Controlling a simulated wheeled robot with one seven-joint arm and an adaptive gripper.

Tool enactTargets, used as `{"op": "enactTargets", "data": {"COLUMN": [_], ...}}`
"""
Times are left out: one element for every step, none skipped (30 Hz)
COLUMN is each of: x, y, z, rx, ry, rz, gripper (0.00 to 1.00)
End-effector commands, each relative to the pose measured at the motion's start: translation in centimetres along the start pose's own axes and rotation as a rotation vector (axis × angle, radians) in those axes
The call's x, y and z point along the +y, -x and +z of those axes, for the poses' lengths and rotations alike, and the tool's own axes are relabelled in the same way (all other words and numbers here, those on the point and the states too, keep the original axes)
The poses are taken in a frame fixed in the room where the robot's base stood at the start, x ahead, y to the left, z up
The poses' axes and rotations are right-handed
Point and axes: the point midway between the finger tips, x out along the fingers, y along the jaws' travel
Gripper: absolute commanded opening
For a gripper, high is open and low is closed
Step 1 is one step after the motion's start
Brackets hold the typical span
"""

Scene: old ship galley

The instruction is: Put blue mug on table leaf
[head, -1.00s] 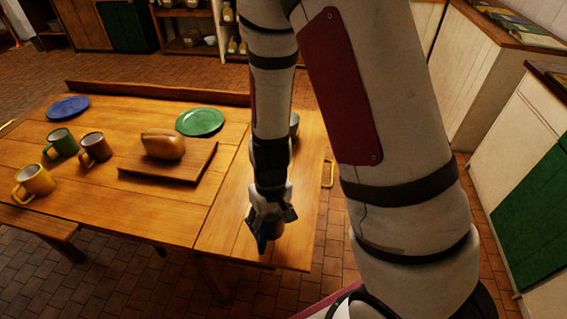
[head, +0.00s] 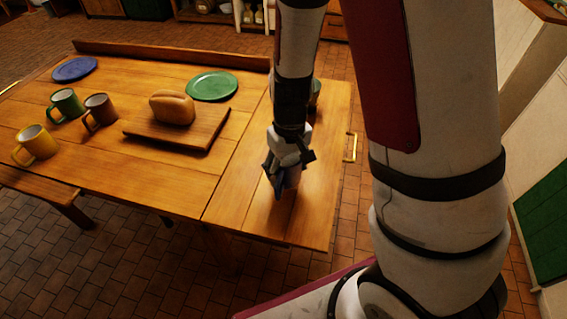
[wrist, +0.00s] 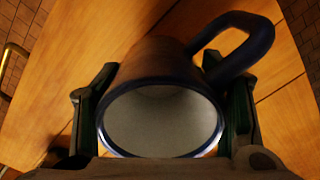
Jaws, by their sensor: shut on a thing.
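The blue mug (wrist: 165,70) is between the fingers of my gripper (head: 285,172). In the wrist view I look into its pale inside, with its dark blue rim toward me and its blue handle at the upper right. My gripper (wrist: 163,108) is shut on it, one finger on each side. The table leaf (head: 240,200) is the right end section of the wooden table, and the gripper and mug are over it. In the head view the mug is mostly hidden by the fingers. I cannot tell whether its base touches the leaf.
A partly hidden greenish vessel (head: 316,88) stands behind my arm on the leaf. Left of the leaf are bread (head: 172,107) on a board (head: 195,135), a green plate (head: 212,86), a blue plate (head: 75,69), and yellow (head: 38,143), green (head: 66,104) and brown (head: 101,111) mugs. The leaf's front is clear.

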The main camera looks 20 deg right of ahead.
Motion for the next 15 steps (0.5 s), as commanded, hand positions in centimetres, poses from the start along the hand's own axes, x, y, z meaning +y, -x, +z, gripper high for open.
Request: {"op": "enactTargets", "data": {"x": [0.5,0.7,1.0,1.2,1.4,1.6,1.7,1.8,1.9,1.9,1.9,1.9,2.0,2.0,2.0], "y": [-0.2,-0.3,-0.3,-0.4,-0.4,-0.5,-0.5,-0.5,-0.5,-0.5,-0.6,-0.8,-1.0,-1.3,-1.8], "z": [-1.2,-1.9,-2.6,-3.1,-3.5,-4.0,-4.3,-4.6,-4.8,-4.9,-5.0,-5.0,-5.0,-4.9,-4.9], "rx": [0.001,0.001,0.000,0.001,0.000,0.000,-0.001,0.000,0.000,0.000,-0.001,-0.002,-0.003,-0.003,-0.004], "ry": [-0.001,-0.001,-0.001,-0.001,-0.002,-0.001,-0.001,0.000,0.000,0.000,0.001,0.001,0.000,0.000,-0.002], "rz": [0.001,0.001,0.001,0.001,0.001,0.001,0.000,0.000,0.000,0.000,0.000,0.000,0.000,-0.001,-0.001], "gripper": [0.30,0.30,0.30,0.30,0.30,0.30,0.30,0.30,0.30,0.30,0.30,0.30,0.30,0.30,0.30]}}
